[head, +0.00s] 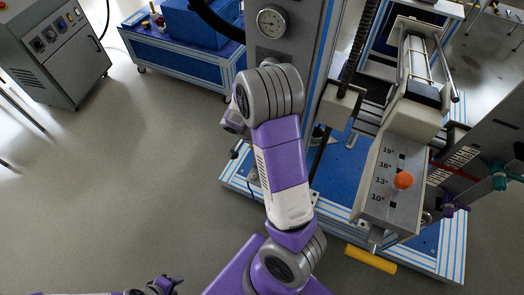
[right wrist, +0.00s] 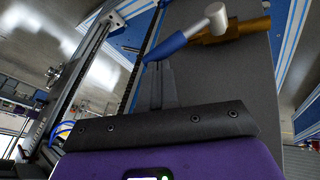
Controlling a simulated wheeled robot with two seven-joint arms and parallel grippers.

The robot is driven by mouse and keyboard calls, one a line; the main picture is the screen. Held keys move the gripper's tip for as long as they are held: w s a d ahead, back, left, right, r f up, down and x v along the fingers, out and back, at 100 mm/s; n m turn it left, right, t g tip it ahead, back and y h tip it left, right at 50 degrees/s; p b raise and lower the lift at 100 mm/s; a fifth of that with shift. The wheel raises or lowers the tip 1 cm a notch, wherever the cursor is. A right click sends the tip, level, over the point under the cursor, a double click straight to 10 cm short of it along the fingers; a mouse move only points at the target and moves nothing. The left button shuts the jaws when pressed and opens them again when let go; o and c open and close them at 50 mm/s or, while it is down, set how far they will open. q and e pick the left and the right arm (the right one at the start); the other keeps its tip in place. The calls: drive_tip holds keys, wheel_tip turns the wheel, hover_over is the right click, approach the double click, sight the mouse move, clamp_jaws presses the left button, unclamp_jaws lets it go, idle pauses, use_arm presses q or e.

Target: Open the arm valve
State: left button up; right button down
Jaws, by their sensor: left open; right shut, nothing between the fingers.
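In the right wrist view, a valve has a lever with a blue sleeve (right wrist: 172,47) and a white end (right wrist: 216,14). A brass-coloured body (right wrist: 235,30) lies behind it against a grey panel. My right gripper (right wrist: 157,66) is shut and empty, its fingertips close to the lower left end of the blue sleeve; I cannot tell if they touch. In the head view my right arm rises through the middle and hides its gripper and this valve. My left gripper (head: 168,285) is open and empty at the bottom left edge, partly cut off, far from the machine.
A grey column with a round gauge (head: 271,22) stands behind my right arm. Right of it is a test machine with an orange knob (head: 403,180) and a yellow bar (head: 370,260). A grey control cabinet (head: 52,48) stands at top left. The floor at left is clear.

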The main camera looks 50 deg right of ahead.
idle(0.5)
drive_tip(key=w+a+r+m+g+y+p, duration=0.2)
drive_tip(key=w+a+r+m+p, duration=0.2)
drive_tip(key=w+r+m+p, duration=0.65)
drive_tip(key=s+d+f+m, duration=0.1)
drive_tip(key=s+f, duration=0.2)
drive_tip(key=s+d+f+m+p, duration=0.1)
drive_tip(key=s+f, duration=0.2)
drive_tip(key=f, duration=0.1)
drive_tip(key=s+d+f+m, duration=0.1)
drive_tip(key=s+f, duration=0.2)
drive_tip(key=f, duration=0.1)
drive_tip(key=shift+d+f+m+t, duration=0.15)
drive_tip(key=shift+m+t, duration=0.1)
drive_tip(key=shift+t, duration=0.05)
drive_tip(key=shift+s, duration=0.1)
